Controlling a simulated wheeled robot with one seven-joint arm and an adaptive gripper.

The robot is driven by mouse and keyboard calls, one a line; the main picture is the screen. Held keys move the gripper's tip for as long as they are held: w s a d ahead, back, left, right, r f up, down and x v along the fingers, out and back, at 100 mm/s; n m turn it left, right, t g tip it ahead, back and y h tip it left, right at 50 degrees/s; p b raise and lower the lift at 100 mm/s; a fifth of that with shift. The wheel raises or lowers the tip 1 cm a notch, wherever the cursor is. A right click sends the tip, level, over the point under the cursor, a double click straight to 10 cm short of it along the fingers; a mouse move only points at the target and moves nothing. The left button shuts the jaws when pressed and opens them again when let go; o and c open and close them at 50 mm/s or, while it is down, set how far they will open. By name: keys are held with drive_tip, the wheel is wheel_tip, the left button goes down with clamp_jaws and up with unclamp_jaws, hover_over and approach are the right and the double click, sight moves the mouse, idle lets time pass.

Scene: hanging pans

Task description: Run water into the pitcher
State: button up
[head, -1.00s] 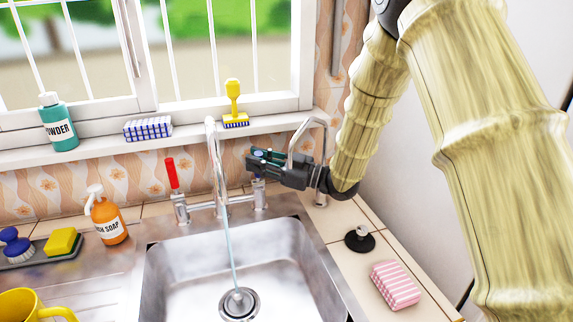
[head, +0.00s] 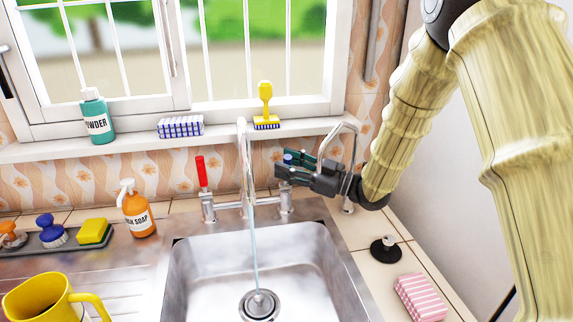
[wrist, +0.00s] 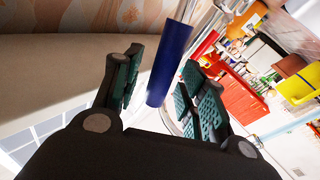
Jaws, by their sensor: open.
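A yellow pitcher (head: 38,301) stands on the drainboard at the lower left of the head view, apart from the sink. The chrome faucet (head: 243,165) has a red-handled tap (head: 201,172) on its left and a blue-handled tap on its right. A thin water stream (head: 255,245) runs from the spout to the drain in the empty sink (head: 205,275). My gripper (head: 283,166) is open at the right tap. In the wrist view the blue handle (wrist: 170,65) stands between the spread fingers of my gripper (wrist: 160,88). I cannot tell whether they touch it.
An orange soap bottle (head: 138,210), yellow sponge (head: 93,232) and blue brush (head: 50,231) are left of the sink. A black stopper (head: 385,249) and pink striped sponge (head: 420,297) lie at right. A metal pipe (head: 350,150) rises behind my gripper. The sink basin is clear.

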drive_tip(key=v, duration=1.1)
drive_tip(key=shift+d, duration=0.2)
drive_tip(key=shift+s, duration=0.1)
